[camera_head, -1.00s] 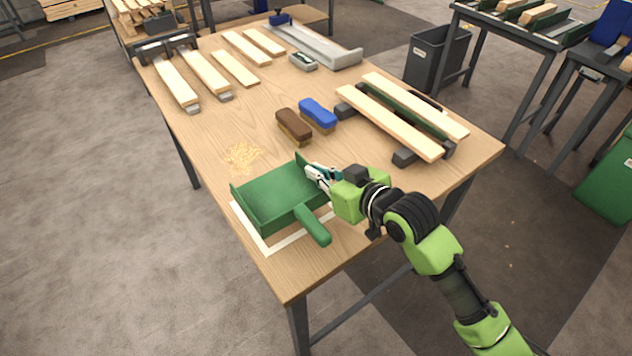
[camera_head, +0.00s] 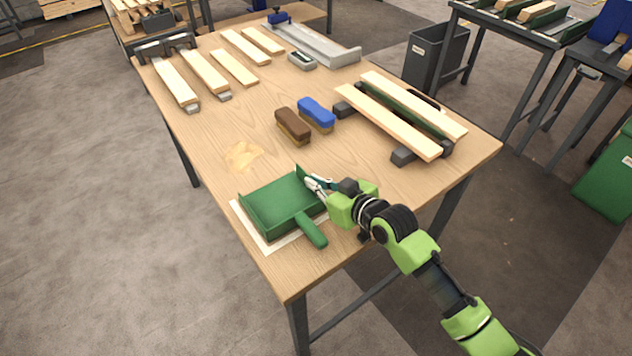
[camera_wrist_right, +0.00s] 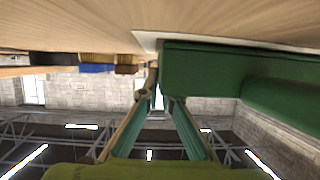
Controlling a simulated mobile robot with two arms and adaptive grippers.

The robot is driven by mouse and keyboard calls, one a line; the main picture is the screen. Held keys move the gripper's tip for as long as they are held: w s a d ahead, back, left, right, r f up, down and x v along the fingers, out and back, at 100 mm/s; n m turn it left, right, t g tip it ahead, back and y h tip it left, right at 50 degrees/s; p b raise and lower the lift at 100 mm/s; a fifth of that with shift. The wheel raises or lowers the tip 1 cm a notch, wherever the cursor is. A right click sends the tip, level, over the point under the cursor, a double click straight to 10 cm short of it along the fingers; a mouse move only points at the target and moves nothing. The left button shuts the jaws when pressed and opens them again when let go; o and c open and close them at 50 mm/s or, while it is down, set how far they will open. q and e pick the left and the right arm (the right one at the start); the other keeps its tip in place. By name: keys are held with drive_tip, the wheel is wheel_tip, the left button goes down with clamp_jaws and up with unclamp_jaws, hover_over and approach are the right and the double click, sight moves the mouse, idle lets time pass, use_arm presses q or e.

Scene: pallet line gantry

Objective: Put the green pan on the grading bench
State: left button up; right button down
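The green pan (camera_head: 275,206), a scoop with low walls and a stub handle, rests on a white-marked patch at the near left corner of the wooden bench (camera_head: 215,140). Its handle points toward the near right. My right gripper (camera_head: 314,186) is at the pan's right wall. In the right wrist view the pan (camera_wrist_right: 215,72) fills the upper right; its wall edge runs between the fingertips (camera_wrist_right: 162,88), and one tip is hidden behind it. The fingers look closed on that wall. My left gripper is not in view.
A brown brush (camera_head: 293,124) and a blue brush (camera_head: 317,113) lie mid-bench, by a patch of pale shavings (camera_head: 243,155). Wooden slats on a dark rack (camera_head: 403,157) stand at the right. More slats (camera_head: 205,73) and a grey metal tray (camera_head: 318,45) lie farther back.

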drive_tip(key=shift+s+f, duration=0.25)
drive_tip(key=shift+f, duration=0.4)
drive_tip(key=c, duration=2.3)
unclamp_jaws()
drive_tip(key=shift+s+f+b, duration=0.15)
drive_tip(key=shift+f+b, duration=0.1)
drive_tip(key=shift+b, duration=0.05)
drive_tip(key=shift+r, duration=0.1)
drive_tip(key=shift+r+p, duration=0.35)
drive_tip(key=shift+r, duration=0.05)
drive_tip(key=shift+d, duration=0.15)
drive_tip(key=v, duration=0.5)
drive_tip(key=r+b+v, duration=0.1)
drive_tip(key=v, duration=0.5)
drive_tip(key=shift+d+r, duration=0.1)
drive_tip(key=shift+r, duration=0.05)
